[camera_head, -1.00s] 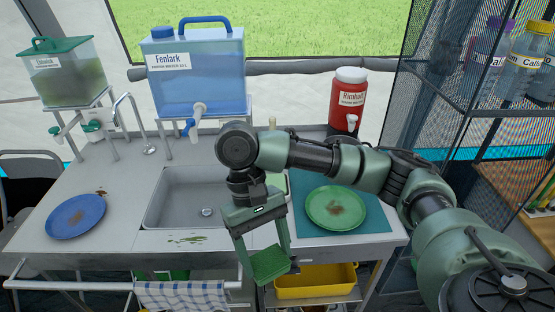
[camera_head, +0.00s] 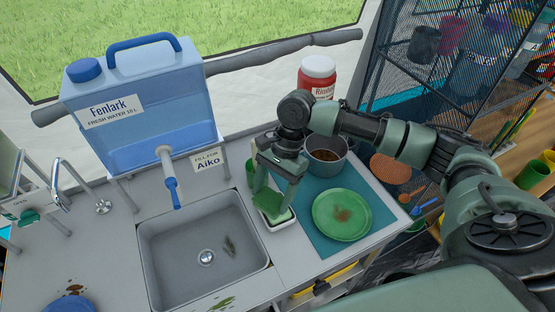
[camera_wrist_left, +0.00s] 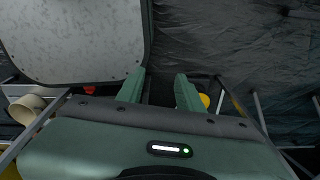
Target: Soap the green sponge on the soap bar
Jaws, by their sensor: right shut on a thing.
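My right gripper (camera_head: 274,200) is shut on the green sponge (camera_head: 268,203) and points down behind the right side of the sink. The sponge is over or in a small white-rimmed dish (camera_head: 281,224). I cannot tell whether the sponge touches what is in the dish. The soap bar is not clearly visible; the sponge and gripper cover most of the dish. My left gripper (camera_wrist_left: 160,92) shows in the left wrist view with its fingers apart and nothing between them.
The sink (camera_head: 169,248) lies left of the dish, with a blue water tank (camera_head: 143,108) behind it. A green plate (camera_head: 335,228) with a brown stain sits on a teal mat (camera_head: 309,238) at right. A metal pot (camera_head: 326,160) stands behind the plate.

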